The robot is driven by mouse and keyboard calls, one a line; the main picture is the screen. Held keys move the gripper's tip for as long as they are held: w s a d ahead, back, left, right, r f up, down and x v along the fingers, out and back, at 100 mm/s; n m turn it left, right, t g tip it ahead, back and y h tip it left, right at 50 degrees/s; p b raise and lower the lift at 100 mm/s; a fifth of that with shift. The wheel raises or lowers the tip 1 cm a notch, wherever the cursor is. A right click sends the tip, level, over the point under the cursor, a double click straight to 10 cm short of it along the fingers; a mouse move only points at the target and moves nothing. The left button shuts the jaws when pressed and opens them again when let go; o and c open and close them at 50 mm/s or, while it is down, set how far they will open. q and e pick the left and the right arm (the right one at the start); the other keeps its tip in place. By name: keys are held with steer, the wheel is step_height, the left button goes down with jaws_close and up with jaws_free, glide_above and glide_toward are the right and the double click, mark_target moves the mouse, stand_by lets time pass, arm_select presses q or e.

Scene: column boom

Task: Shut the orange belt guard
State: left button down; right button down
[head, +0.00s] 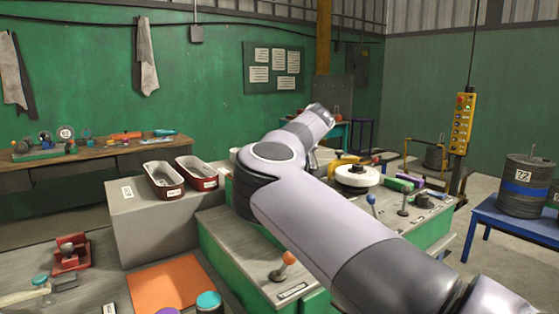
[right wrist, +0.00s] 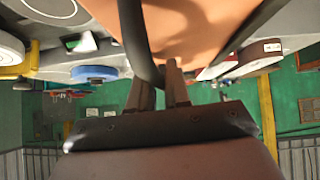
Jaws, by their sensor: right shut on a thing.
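In the right wrist view, an orange curved surface, which looks like the belt guard (right wrist: 195,32), fills the top middle. A dark curved bar (right wrist: 136,38), which looks like its handle, runs down in front of it. My right gripper (right wrist: 161,80) is shut on this bar. How far the guard stands open cannot be told. In the head view my right arm crosses the middle, and its gripper and the guard cannot be made out. My left gripper is not in view.
A green bench with a grey top (head: 225,228) carries an orange-knobbed lever (head: 288,260) and a blue-knobbed lever (head: 371,201). A white wheel (head: 357,176) sits beyond my arm. Two red-and-white trays stand on a grey block (head: 143,230). A yellow pendant (head: 463,124) hangs at right.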

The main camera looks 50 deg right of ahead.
steer(key=shift+s+d+f, duration=0.1)
steer(key=shift+d+f, duration=0.15)
steer(key=shift+f, duration=0.5)
steer(key=c, duration=1.2)
jaws_free()
steer(key=shift+b+v, duration=0.85)
steer(key=shift+v, duration=2.75)
